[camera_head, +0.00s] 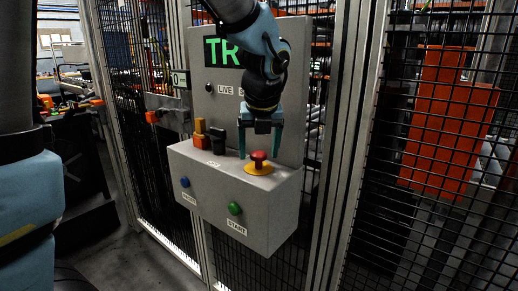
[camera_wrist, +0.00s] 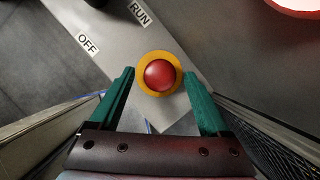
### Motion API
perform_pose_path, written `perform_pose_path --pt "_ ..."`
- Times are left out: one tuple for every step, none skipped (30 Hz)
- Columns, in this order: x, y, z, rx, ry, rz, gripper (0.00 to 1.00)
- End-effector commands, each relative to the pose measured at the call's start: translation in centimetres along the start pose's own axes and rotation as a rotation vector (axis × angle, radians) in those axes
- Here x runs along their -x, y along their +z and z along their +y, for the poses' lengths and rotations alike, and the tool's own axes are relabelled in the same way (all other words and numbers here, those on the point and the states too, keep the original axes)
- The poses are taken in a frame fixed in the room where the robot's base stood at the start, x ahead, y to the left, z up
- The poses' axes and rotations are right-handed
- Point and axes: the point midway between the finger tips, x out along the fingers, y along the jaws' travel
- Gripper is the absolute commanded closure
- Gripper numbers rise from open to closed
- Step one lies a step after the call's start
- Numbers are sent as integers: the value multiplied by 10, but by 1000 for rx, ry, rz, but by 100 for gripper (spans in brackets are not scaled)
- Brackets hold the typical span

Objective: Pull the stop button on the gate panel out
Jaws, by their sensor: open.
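The stop button (camera_head: 258,157) is a red mushroom head on a yellow base, on the sloped top of the grey gate panel (camera_head: 240,185), near its right side. In the wrist view the red button (camera_wrist: 159,75) sits ahead of the fingertips and midway between them. My gripper (camera_head: 259,155) has green fingers and is open, pointing down over the button. In the wrist view my gripper (camera_wrist: 159,75) has one finger on each side of the yellow ring (camera_wrist: 159,54). I cannot tell whether the fingers touch it.
The panel front has a blue button (camera_head: 185,182) and a green start button (camera_head: 234,208). An orange and black switch (camera_head: 201,135) stands on the panel's left top. A display (camera_head: 222,52) is behind my arm. Mesh fence (camera_head: 420,200) stands on the right.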

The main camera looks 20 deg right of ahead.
Motion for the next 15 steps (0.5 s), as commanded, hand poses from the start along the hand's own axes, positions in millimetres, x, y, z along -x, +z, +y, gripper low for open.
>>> perform_pose_path --pt "0 0 0 0 0 0 20" --pt "0 0 0 0 0 0 20" --pt "0 0 0 0 0 0 20" --pt "0 0 0 0 0 0 21" --pt "0 0 0 0 0 0 24" --pt "0 0 0 0 0 0 29" --pt "0 0 0 1 0 0 32" --pt "0 0 0 1 0 0 35" --pt "0 0 0 1 0 0 40" --pt "0 0 0 1 0 0 43" --pt "0 0 0 1 0 0 47" --pt "0 0 0 1 0 0 51" --pt "0 0 0 1 0 -1 55" --pt "0 0 0 1 0 0 58" --pt "0 0 0 1 0 0 62"
